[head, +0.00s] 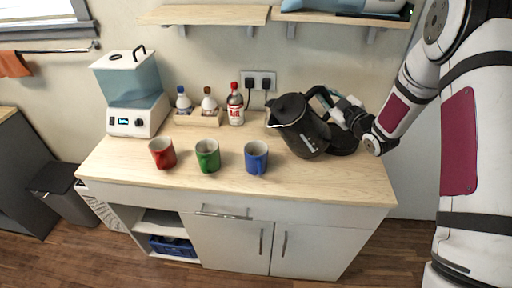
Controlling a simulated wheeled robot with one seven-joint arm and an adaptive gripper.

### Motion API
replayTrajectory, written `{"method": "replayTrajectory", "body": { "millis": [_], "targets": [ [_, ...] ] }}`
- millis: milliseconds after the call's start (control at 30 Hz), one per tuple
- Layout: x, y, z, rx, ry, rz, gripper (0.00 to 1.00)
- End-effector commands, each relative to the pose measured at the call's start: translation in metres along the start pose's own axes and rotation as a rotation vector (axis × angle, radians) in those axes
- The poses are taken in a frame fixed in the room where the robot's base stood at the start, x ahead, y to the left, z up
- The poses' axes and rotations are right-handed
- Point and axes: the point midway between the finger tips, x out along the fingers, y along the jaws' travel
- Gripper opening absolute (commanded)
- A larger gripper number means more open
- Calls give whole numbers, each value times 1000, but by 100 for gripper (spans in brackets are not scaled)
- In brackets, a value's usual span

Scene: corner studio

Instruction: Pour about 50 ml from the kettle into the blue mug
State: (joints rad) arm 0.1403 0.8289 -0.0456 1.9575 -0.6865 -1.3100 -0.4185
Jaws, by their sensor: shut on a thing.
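A black kettle (302,130) is tilted to the left over the right part of the counter, its spout side facing the blue mug. My gripper (340,112) is shut on the kettle's handle at its right side; the fingertips are partly hidden by the handle. The blue mug (256,158) stands upright on the counter, left of and below the kettle, apart from it. No stream of liquid shows. The liquid level inside the mug is too small to tell.
A green mug (207,156) and a red mug (162,153) stand left of the blue one. Behind are bottles in a wooden holder (198,119), a ketchup-like bottle (235,104) and a blue-white appliance (132,92). A black kettle base (344,140) lies at right. The counter front (220,185) is clear.

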Motion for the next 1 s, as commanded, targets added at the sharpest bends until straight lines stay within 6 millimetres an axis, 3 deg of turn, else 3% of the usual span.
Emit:
{"method": "replayTrajectory", "body": {
  "millis": [100,1000],
  "targets": [
    [0,-1,-14,-47,9,5,0],
    [-1,-24,-56,-413,9,7,0]
  ]
}}
